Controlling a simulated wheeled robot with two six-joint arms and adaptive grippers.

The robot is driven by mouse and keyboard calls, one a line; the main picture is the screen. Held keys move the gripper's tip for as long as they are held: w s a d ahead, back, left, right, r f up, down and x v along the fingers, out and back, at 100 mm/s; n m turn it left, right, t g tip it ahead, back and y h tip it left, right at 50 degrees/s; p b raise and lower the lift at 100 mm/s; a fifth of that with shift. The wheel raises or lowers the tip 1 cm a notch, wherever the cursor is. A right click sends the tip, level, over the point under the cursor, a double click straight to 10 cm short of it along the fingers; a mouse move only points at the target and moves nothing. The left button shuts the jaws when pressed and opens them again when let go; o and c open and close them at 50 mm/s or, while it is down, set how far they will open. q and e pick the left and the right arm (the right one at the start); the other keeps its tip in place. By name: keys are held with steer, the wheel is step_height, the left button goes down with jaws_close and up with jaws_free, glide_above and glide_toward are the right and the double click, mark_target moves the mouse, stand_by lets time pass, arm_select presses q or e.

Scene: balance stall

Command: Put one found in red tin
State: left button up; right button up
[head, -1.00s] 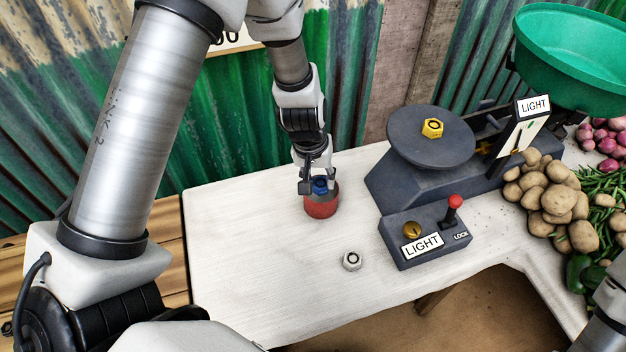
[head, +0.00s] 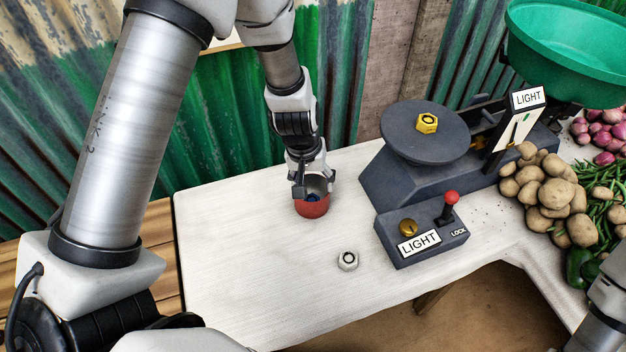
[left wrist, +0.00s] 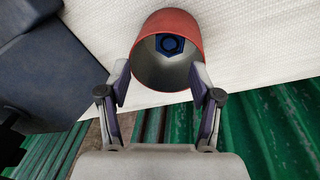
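The red tin (head: 312,209) stands on the white table, left of the scale. My left gripper (head: 313,188) is over the tin's mouth. A yellow nut (head: 427,123) sits on the dark scale's round plate (head: 400,140). A pale grey nut (head: 348,260) lies on the table in front of the tin. My right gripper is out of view.
A dark box (head: 425,248) labelled LIGHT, with a brass knob and a red-topped lever, stands in front of the scale. Potatoes (head: 545,190), onions, greens and a green bowl (head: 570,50) are at the right. The table's left part is clear.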

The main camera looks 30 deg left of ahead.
arm_select(q)
step_height(320, 180, up, 13)
steer(key=s+p, duration=0.1)
steer(key=p, duration=0.4)
steer(key=shift+s+a, duration=0.3)
steer(key=shift+a, duration=0.15)
stand_by(0.7)
